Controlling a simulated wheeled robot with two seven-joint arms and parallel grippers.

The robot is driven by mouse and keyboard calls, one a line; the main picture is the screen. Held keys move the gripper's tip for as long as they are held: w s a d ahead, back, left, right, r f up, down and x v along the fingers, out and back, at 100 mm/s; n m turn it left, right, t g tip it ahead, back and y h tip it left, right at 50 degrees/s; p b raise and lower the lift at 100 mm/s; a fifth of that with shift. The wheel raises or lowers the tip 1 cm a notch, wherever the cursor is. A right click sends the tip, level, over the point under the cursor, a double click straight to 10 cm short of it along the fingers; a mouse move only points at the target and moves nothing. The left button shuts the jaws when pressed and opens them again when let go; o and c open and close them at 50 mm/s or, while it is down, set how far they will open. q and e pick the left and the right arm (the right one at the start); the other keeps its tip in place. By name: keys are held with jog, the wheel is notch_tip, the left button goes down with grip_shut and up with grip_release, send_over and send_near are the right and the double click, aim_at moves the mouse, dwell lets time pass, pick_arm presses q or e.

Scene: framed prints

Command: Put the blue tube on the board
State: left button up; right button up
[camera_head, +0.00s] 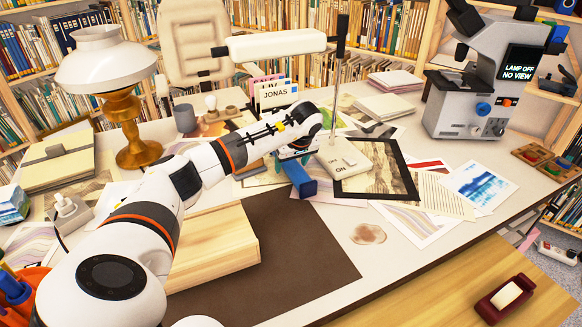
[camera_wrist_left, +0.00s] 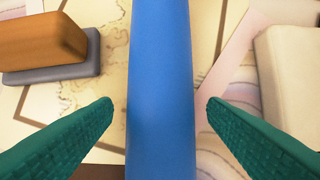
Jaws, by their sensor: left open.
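The blue tube (camera_head: 299,179) lies on the desk near the middle, beside the white lamp base. In the left wrist view the tube (camera_wrist_left: 160,90) runs from top to bottom between my green fingertips. My left gripper (camera_head: 296,160) is open around the tube, with a visible gap on each side; it also shows in the left wrist view (camera_wrist_left: 160,108). The gripper partly hides the tube in the head view. A pale wooden board (camera_head: 222,248) lies nearer me on the left, partly behind my left arm. My right gripper is not in view.
A lamp base (camera_head: 348,160) and a dark framed print (camera_head: 374,172) stand right of the tube. A brown block on a grey base (camera_wrist_left: 45,45) is left of it. A dark mat (camera_head: 305,240) is bare in front. A microscope (camera_head: 480,85) stands far right.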

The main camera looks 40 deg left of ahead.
pick_arm(q)
jog(key=c, duration=1.3)
jog(key=shift+o, duration=0.2)
jog(key=shift+r, duration=0.3)
notch_tip(320, 180, up, 10)
jog(key=shift+f+p, duration=0.2)
jog(key=shift+p, duration=0.35)
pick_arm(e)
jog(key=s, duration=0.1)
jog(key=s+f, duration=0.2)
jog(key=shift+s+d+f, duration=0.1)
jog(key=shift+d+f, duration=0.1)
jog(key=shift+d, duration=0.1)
